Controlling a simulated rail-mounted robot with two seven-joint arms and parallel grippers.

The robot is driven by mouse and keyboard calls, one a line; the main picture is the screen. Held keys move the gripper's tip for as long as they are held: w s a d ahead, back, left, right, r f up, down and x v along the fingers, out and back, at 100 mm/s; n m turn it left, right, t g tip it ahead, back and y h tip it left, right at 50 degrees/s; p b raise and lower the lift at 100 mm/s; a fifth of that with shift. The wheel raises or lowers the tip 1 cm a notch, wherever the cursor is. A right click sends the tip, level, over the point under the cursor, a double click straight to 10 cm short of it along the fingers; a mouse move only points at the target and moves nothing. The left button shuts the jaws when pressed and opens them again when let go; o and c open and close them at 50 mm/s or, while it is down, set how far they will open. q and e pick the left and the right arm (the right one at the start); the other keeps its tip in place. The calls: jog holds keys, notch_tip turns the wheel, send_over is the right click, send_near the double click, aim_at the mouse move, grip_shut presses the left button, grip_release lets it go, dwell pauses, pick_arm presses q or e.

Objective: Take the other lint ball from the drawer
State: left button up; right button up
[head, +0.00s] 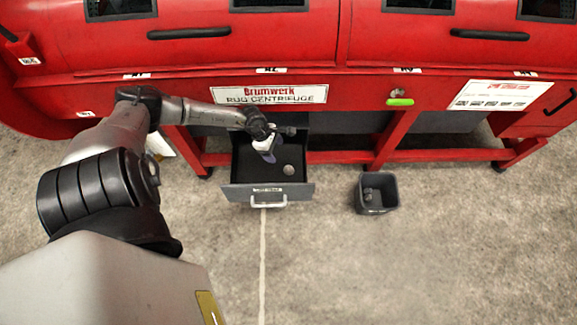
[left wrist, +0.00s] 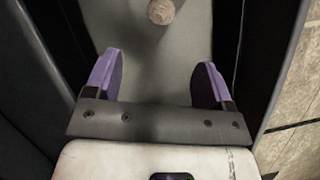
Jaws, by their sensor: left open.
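A small round pale lint ball (head: 288,169) lies on the floor of the open drawer (head: 268,192), toward its right side. In the left wrist view the lint ball (left wrist: 161,11) shows at the top edge, beyond the fingertips and about midway between them. My left gripper (head: 269,156) reaches down into the drawer, to the left of the ball. Its purple fingers (left wrist: 160,80) are spread apart with nothing between them. My right gripper is in neither view.
A dark bin (head: 376,210) with some grey lumps in it stands on the floor right of the drawer. The red rug centrifuge (head: 200,55) rises behind, with frame legs beside the drawer. The concrete floor in front is clear.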

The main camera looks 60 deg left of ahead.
aim_at(288, 167)
pick_arm(q)
jog(key=b+x, duration=0.4)
jog(key=x, duration=0.4)
jog(key=shift+d+f, duration=0.1)
jog(key=shift+f, duration=0.05)
jog(key=b+x, duration=0.3)
jog(key=x, duration=0.1)
jog(key=shift+d+f+b, duration=0.15)
jog(key=shift+b, duration=0.25)
jog(key=shift+w+d+f, duration=0.15)
jog(key=shift+f, duration=0.15)
jog(key=shift+r, duration=0.1)
jog(key=shift+c, duration=1.3)
jog(key=c, duration=0.7)
